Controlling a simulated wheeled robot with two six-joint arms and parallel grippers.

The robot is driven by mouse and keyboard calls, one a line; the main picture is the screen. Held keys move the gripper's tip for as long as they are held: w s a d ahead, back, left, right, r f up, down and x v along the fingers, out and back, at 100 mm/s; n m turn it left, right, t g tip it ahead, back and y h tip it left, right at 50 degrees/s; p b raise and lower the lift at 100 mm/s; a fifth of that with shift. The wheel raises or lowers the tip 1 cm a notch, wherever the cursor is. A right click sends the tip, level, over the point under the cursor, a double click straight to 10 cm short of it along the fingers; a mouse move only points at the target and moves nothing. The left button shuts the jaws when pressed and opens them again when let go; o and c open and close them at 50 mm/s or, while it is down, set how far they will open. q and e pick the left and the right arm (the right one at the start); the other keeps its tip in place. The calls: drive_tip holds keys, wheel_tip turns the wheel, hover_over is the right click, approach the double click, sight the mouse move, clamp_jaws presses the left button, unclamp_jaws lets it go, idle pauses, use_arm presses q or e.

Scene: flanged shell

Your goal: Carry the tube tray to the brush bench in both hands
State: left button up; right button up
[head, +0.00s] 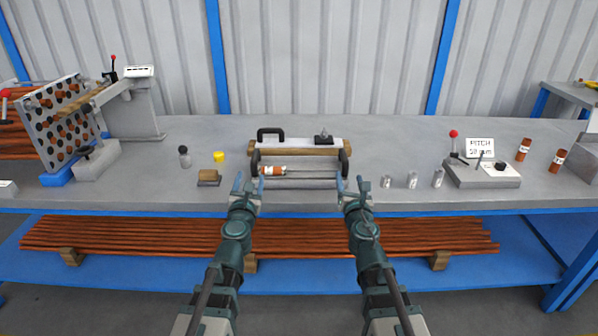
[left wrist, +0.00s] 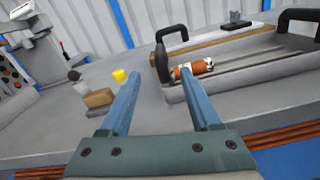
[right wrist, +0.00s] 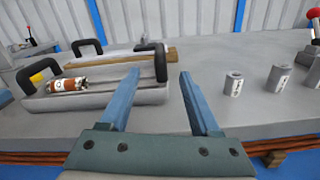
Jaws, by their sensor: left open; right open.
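The tube tray (head: 312,187) is a shallow grey tray with a black handle at each end, resting on the bench. An orange tube (head: 272,170) with a white label lies in it at the left, beside thin rods. My left gripper (head: 248,186) is open and empty, just in front of the tray's left handle (head: 255,163). My right gripper (head: 351,186) is open and empty, just in front of the right handle (head: 344,163). The tray also shows in the left wrist view (left wrist: 235,78) and right wrist view (right wrist: 115,97). Neither gripper surrounds a handle.
A board with a black handle (head: 270,132) lies behind the tray. A wooden block (head: 208,178) and yellow cap (head: 218,156) stand left; several metal sleeves (head: 412,180) and a lever box (head: 482,172) stand right. A perforated rack (head: 65,125) is far left.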

sight(256, 154)
use_arm(q)
drive_tip(key=w, duration=1.3)
drive_tip(key=shift+w, duration=0.1)
use_arm(e)
drive_tip(key=w, duration=1.3)
drive_tip(key=shift+w, duration=0.1)
use_arm(q)
clamp_jaws()
use_arm(e)
clamp_jaws()
